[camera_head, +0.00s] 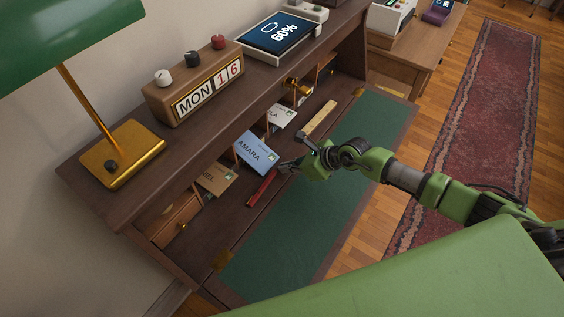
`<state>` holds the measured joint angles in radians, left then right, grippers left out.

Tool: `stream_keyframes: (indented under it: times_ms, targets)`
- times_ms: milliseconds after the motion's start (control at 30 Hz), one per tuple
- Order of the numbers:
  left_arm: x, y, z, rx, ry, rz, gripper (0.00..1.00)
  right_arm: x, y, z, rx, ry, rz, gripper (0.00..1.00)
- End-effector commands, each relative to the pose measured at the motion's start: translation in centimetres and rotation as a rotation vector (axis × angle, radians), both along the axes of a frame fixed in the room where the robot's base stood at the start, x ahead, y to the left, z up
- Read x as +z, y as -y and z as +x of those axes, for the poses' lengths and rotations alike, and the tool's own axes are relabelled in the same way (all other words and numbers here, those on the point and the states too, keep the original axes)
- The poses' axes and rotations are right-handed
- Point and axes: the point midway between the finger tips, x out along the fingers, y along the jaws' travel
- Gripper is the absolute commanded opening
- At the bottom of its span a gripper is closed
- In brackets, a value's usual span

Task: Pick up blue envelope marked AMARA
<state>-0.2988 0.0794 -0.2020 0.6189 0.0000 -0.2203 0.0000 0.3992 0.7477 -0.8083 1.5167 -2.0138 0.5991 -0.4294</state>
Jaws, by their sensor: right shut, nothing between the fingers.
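The blue envelope marked AMARA (256,152) stands tilted in a slot of the desk's pigeonholes, between a brown envelope (217,178) ending in "EL" on its left and a white one (281,117) ending in "LA" on its right. My right gripper (284,167) is at the envelope's lower right edge, its fingers shut with nothing between them. I cannot tell whether the fingertips touch the envelope. My green right arm comes in from the right, over the desk. My left gripper is not in view.
A red stick-like item (262,189) and a wooden ruler (320,120) lie on the desk by the slots. The green writing surface (300,225) is clear. A calendar block (195,88), tablet (280,33) and brass lamp (122,153) stand on the shelf above.

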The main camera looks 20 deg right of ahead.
Motion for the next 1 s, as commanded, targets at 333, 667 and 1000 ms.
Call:
stream_keyframes:
  times_ms: [333,667,1000]
  targets:
    - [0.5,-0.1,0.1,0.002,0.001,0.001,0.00,0.0,-1.2,1.2,-0.001,-0.002,-0.001,0.00]
    - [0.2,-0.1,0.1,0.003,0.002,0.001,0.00,-0.1,-1.7,1.9,-0.001,0.001,0.001,0.00]
    - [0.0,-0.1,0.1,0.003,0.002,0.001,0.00,0.0,-2.7,2.8,-0.001,-0.001,-0.001,0.00]
